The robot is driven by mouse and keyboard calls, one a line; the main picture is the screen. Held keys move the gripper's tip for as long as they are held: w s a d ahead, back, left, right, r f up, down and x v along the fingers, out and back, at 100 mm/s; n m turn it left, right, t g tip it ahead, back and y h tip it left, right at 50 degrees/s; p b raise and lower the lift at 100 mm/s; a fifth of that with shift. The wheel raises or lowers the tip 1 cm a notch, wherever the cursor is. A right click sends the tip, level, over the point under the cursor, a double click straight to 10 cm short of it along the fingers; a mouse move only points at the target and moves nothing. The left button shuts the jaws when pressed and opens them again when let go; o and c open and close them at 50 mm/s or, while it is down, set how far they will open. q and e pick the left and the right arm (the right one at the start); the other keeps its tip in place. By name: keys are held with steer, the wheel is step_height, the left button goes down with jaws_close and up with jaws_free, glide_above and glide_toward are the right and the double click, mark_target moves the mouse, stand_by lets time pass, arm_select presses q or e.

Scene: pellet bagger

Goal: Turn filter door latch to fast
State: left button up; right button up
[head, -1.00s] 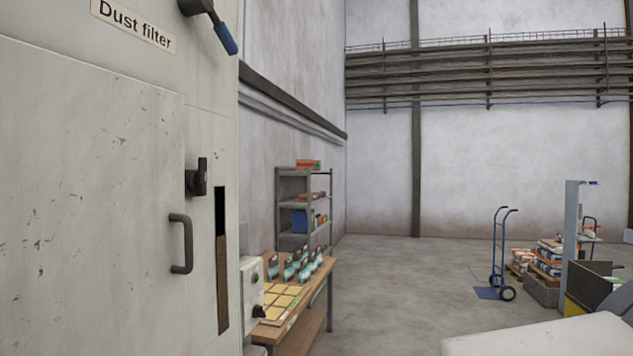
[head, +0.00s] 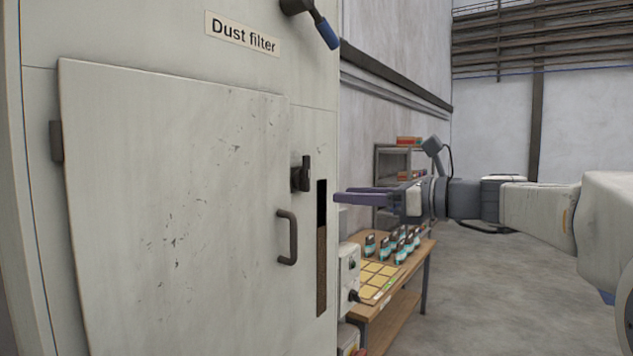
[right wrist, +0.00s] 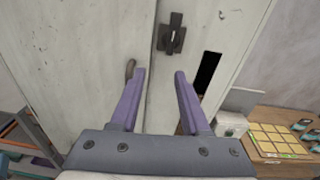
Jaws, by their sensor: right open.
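The dust filter is a worn pale cabinet with a door (head: 170,210) hinged at its left. The black door latch (head: 301,174) sits at the door's right edge, its handle upright. In the right wrist view the latch (right wrist: 172,37) is ahead of and above the fingertips. A dark pull handle (head: 287,237) is below the latch. My right gripper (head: 345,197) points left toward the cabinet, to the right of the latch and apart from it. Its purple fingers (right wrist: 159,75) are open with nothing between them. My left gripper is not in view.
A dark vertical slot (head: 321,250) is right of the handle. A control box (head: 348,270) juts from the cabinet's side. A blue-gripped lever (head: 326,33) is above.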

mark_target(309, 178)
steer(key=shift+m+t, duration=0.5)
steer(key=w+a+p, duration=0.1)
steer(key=w+a, duration=0.1)
steer(key=w+a+r+p, duration=0.1)
steer(key=w+a+p, duration=0.1)
steer(key=w+a+r+p, duration=0.1)
steer(key=w+a+p, duration=0.1)
steer(key=a, duration=0.1)
steer(key=shift+w, duration=0.4)
jaws_close()
